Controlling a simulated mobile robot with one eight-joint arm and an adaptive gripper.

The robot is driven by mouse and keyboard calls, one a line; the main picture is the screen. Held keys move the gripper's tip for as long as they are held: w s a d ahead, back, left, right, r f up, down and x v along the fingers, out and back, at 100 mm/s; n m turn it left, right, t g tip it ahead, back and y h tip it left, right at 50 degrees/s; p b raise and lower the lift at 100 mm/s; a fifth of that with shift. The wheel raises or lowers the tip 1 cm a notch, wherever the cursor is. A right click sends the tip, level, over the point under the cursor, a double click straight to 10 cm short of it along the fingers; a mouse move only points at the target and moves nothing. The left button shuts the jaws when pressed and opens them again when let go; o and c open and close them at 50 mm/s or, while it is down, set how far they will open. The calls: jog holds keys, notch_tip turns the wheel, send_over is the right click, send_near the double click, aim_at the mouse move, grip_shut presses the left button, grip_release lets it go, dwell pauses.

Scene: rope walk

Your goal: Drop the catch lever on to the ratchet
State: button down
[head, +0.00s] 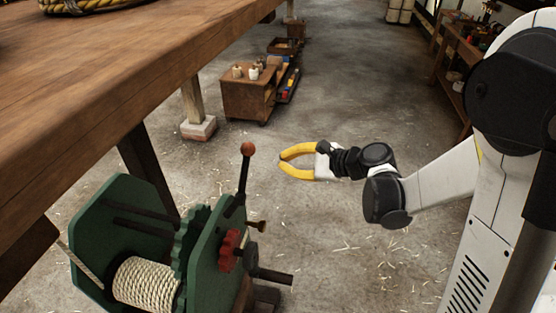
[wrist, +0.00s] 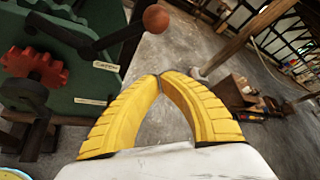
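A winch with green side plates (head: 214,262) stands at the lower left in the head view. A black lever with a red-brown ball knob (head: 247,149) stands up from it, slightly tilted. The lever's knob (wrist: 155,18) also shows at the top of the wrist view. A green toothed wheel (head: 187,238) sits beside the rope drum; a small red toothed wheel (head: 229,250) is on the near plate and also in the wrist view (wrist: 36,66). I cannot tell where the lever meets any teeth. My gripper (head: 282,161) is to the right of the knob, apart from it, fingertips together and empty.
A wooden bench (head: 110,75) overhangs the winch at the left. A low wooden cabinet (head: 248,98) stands further back. The concrete floor around my gripper is clear.

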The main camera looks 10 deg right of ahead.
aim_at(244, 173)
jog(key=w+a+b, duration=0.1)
jog(key=w+a, duration=0.2)
jog(key=a, duration=0.4)
jog(key=shift+a, duration=0.15)
jog(key=shift+s, duration=0.1)
jog(key=shift+b, duration=0.3)
